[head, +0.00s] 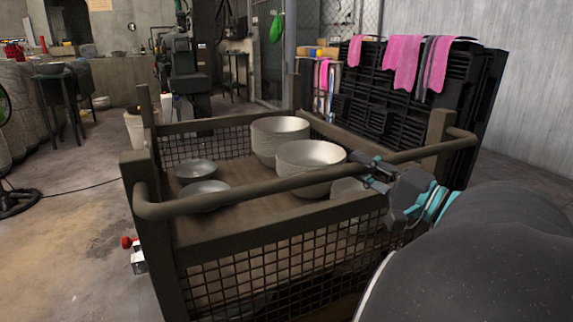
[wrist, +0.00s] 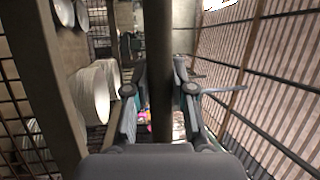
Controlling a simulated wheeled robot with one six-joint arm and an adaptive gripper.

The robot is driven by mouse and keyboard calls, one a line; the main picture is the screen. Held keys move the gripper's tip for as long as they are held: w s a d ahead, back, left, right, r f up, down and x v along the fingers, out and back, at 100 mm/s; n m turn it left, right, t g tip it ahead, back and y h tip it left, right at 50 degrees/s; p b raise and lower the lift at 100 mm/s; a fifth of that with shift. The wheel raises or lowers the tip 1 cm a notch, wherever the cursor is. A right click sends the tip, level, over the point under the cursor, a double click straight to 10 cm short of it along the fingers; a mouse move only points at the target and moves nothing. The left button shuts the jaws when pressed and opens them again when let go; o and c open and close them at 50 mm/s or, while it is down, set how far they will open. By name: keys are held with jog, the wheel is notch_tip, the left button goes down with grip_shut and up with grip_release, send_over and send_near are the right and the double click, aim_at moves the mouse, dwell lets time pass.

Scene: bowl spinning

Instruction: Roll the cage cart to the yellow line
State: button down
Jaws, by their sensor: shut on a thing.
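The cage cart (head: 255,234) stands close in front of me in the head view, with brown posts, dark wire mesh sides and a push bar (head: 235,192) along its near side. My gripper (head: 372,172) is on the right half of that bar. In the wrist view my gripper (wrist: 160,95) has one finger on each side of the bar (wrist: 158,45), shut on it. Two stacks of pale bowls (head: 310,155) and two smaller grey bowls (head: 196,170) sit inside the cart. I see no yellow line in either view.
A black rack (head: 400,95) with pink cloths stands behind the cart at right. Dark machinery (head: 185,70) and a white bucket (head: 134,130) are behind it. A black cable (head: 70,187) lies on the floor at left, where the floor (head: 70,245) is mostly open.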

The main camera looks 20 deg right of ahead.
jog(key=shift+s+f, duration=0.1)
jog(key=shift+s, duration=0.05)
jog(key=c, duration=1)
grip_release()
jog(key=shift+o, duration=0.2)
jog(key=shift+d, duration=0.1)
jog(key=shift+s+d, duration=0.1)
jog(key=shift+s, duration=0.15)
jog(key=v, duration=1.1)
jog(key=shift+s, duration=0.2)
jog(key=shift+d, duration=0.1)
